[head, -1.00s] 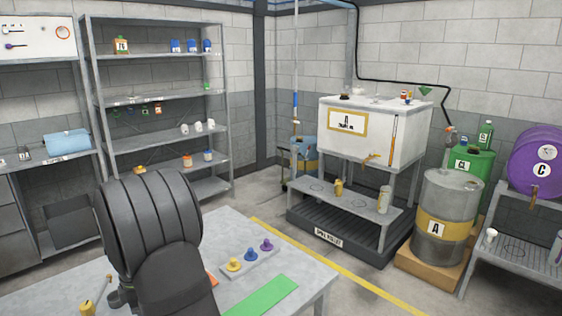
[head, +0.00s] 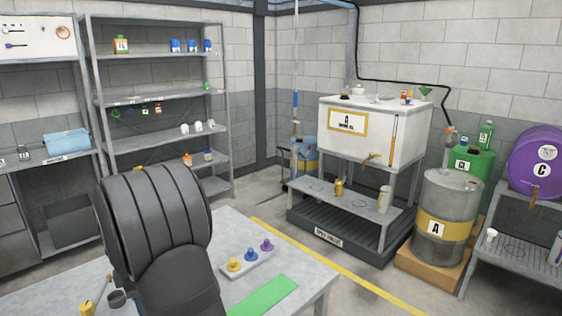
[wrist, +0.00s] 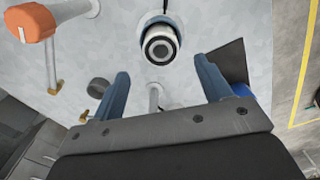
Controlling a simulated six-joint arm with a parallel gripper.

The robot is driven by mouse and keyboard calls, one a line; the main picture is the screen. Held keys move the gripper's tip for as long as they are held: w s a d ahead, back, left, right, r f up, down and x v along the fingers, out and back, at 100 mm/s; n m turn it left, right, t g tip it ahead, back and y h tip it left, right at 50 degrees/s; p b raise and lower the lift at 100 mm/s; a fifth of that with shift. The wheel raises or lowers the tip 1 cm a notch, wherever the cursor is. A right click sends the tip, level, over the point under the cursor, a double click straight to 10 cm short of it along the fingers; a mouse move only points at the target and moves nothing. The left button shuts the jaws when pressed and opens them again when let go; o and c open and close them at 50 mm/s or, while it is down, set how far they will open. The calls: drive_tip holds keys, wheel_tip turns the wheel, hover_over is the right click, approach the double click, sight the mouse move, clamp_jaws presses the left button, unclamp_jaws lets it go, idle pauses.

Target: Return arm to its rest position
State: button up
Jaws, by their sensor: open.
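My gripper (wrist: 160,72) shows in the wrist view with two blue fingers spread apart and nothing between them. It is above the light grey table (wrist: 215,25). A dark round fitting with a pale ring (wrist: 160,44) lies beyond the fingertips, apart from them as far as I can tell. In the head view my dark ribbed arm stands over the left part of the table (head: 232,222), and my gripper is hidden there.
An orange-capped part (wrist: 32,22) is at the wrist view's upper left. A tray with yellow, blue and purple knobs (head: 250,255) and a green mat (head: 263,297) lie right of my arm. Shelving (head: 160,92), a white tank (head: 375,130) and drums (head: 440,215) stand behind.

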wheel_tip(320, 180, down, 9)
drive_tip(key=shift+s+r, duration=0.1)
drive_tip(key=shift+r, duration=0.05)
drive_tip(key=r, duration=0.5)
drive_tip(key=shift+d+r, duration=0.1)
drive_tip(key=shift+d, duration=0.25)
drive_tip(key=w+d+r, duration=0.1)
drive_tip(key=d+r, duration=0.6)
drive_tip(key=d, duration=0.4)
drive_tip(key=s+a+f, duration=0.2)
drive_tip(key=s+a, duration=0.1)
drive_tip(key=s, duration=1)
drive_tip(key=shift+m, duration=0.4)
drive_tip(key=s+a+f, duration=0.1)
drive_tip(key=a+f, duration=0.2)
drive_tip(key=s+a+f, duration=0.2)
drive_tip(key=a+f, duration=0.1)
drive_tip(key=a, duration=0.1)
drive_tip(key=s+a+f, duration=0.1)
drive_tip(key=a+f, duration=0.2)
drive_tip(key=a, duration=0.1)
drive_tip(key=shift+s+f, duration=0.1)
drive_tip(key=shift+s, duration=0.25)
drive_tip(key=shift+f, duration=0.65)
